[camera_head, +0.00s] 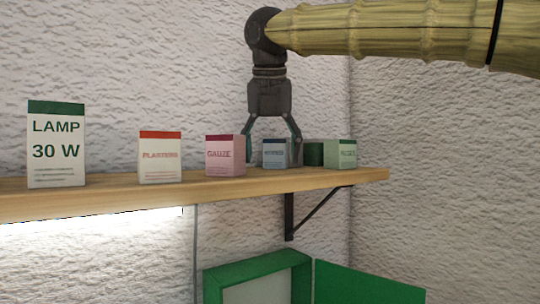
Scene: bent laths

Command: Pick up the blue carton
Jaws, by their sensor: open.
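The blue carton (275,154) is a small box with a pale blue-grey front and a dark blue top band, standing upright on the wooden shelf. My gripper (271,149) points straight down over it, open, with one finger on each side of the carton in this view. The left finger comes down beside the pink gauze carton. The right finger shows along the blue carton's right edge. I cannot tell whether either finger touches it, nor the exact depth of the fingers.
The pink gauze carton (225,155) stands close on the left, and a green object (313,154) and a green-and-white carton (341,153) close on the right. The planters-type red-topped carton (160,158) and lamp box (56,145) stand farther left. A green cabinet (258,275) is below the shelf (110,190).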

